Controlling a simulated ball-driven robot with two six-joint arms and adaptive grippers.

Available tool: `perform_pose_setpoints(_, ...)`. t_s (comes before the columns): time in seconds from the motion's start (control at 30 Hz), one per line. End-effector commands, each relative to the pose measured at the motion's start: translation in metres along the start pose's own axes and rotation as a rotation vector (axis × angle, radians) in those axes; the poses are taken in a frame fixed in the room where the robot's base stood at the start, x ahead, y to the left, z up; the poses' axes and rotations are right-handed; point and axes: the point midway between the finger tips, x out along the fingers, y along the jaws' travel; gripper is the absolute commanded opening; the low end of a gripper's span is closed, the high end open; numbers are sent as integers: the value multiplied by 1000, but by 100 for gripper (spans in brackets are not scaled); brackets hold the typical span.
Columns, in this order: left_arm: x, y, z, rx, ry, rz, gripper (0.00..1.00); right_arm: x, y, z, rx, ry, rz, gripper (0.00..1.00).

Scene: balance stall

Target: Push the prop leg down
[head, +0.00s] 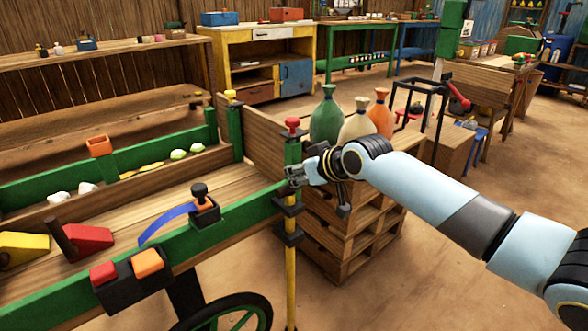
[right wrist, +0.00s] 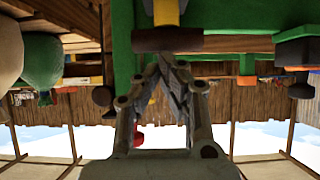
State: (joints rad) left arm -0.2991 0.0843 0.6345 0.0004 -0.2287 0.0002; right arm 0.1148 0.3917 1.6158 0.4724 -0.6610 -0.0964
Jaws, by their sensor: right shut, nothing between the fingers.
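The prop leg (head: 290,265) is a yellow rod. It runs upright through dark brackets on a green corner post of the cart (head: 240,215). A red knob (head: 292,124) tops the post. My right gripper (head: 292,178) is shut and empty, at the post between the knob and the upper bracket; contact is unclear. The leg's foot is cut off by the head view's lower edge. My left gripper is out of view.
A stack of wooden crates (head: 345,240) with green, cream and orange sacks (head: 358,122) stands right behind the post. The cart's wheel (head: 225,318) is lower left. Red and orange blocks (head: 148,262) sit on its side rail. Open floor lies at right.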

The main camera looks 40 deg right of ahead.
Motion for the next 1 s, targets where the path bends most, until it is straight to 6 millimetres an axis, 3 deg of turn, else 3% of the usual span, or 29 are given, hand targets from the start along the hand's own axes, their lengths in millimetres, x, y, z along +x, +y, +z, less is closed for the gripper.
perform_pose_setpoints(0.03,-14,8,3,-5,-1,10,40,-9,0,-15,0,5,1,0)
perform_pose_setpoints(0.13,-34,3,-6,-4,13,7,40,-21,1,-40,-1,23,3,0)
perform_pose_setpoints(0.3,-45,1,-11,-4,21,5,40,-64,1,-34,-7,22,3,0)
perform_pose_setpoints(0.5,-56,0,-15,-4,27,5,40,-101,1,-34,-6,25,3,0)
perform_pose_setpoints(0.67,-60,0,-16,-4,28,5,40,-113,0,-34,-4,26,3,0)
perform_pose_setpoints(0.9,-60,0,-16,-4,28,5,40,-115,0,-33,-2,27,3,0)
perform_pose_setpoints(1.0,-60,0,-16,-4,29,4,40,-114,-7,-21,21,13,-5,0)
